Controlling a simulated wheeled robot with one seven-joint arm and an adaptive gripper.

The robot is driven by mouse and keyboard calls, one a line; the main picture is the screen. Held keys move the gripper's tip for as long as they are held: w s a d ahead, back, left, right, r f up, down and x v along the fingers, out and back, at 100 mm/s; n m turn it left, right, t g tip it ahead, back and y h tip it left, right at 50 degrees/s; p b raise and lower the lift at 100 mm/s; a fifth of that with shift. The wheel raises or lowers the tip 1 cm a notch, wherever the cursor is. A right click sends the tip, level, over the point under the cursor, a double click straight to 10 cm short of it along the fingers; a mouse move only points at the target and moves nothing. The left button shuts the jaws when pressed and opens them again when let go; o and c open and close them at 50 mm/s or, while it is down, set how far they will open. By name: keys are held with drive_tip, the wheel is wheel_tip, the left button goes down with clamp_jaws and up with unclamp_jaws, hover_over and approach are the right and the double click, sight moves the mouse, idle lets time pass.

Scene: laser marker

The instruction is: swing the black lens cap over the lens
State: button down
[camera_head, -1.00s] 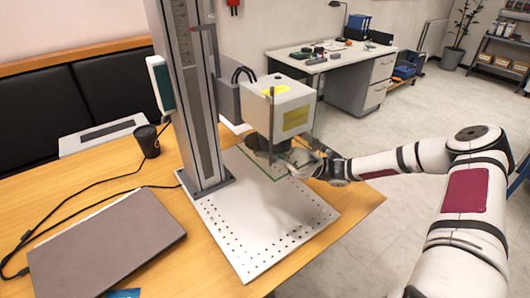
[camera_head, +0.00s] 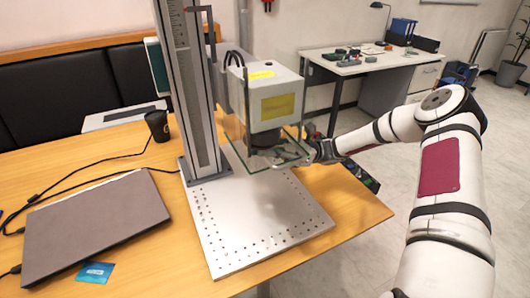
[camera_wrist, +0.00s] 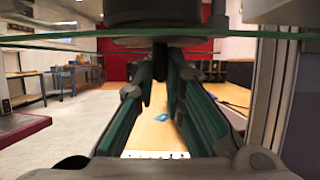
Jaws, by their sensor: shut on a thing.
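The white laser head (camera_head: 265,92) with yellow labels hangs on the upright column. Its dark round lens housing (camera_head: 265,137) points down and also shows at the top of the wrist view (camera_wrist: 150,12). My gripper (camera_head: 290,154) is just below and right of the lens housing. In the wrist view its fingertips (camera_wrist: 160,72) close on a narrow black piece (camera_wrist: 160,56), which looks like part of the lens cap. A greyish disc-like shape (camera_wrist: 135,42) shows just above it. The cap's full outline is hidden, so I cannot tell how it lines up with the lens.
Green-edged clear panels (camera_head: 238,150) surround the lens area close to my gripper. The perforated metal base plate (camera_head: 245,215) below is clear. A closed laptop (camera_head: 95,222), a black cup (camera_head: 157,125) and cables are on the wooden table to the left.

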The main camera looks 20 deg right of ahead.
drive_tip(key=shift+s+d+n+g+h+b, duration=0.1)
drive_tip(key=shift+d+n+g+h+b, duration=0.1)
drive_tip(key=shift+n+g+b, duration=0.4)
drive_tip(key=shift+s+d+n+g+h+b, duration=0.1)
drive_tip(key=shift+n+g+h+b, duration=0.1)
drive_tip(key=shift+g, duration=0.7)
drive_tip(key=c, duration=1.7)
unclamp_jaws()
drive_tip(key=shift+o, duration=0.2)
drive_tip(key=shift+d, duration=0.15)
drive_tip(key=v, duration=1.1)
drive_tip(key=shift+w+d+f, duration=0.15)
drive_tip(key=shift+d+f, duration=0.05)
drive_tip(key=shift+d, duration=0.1)
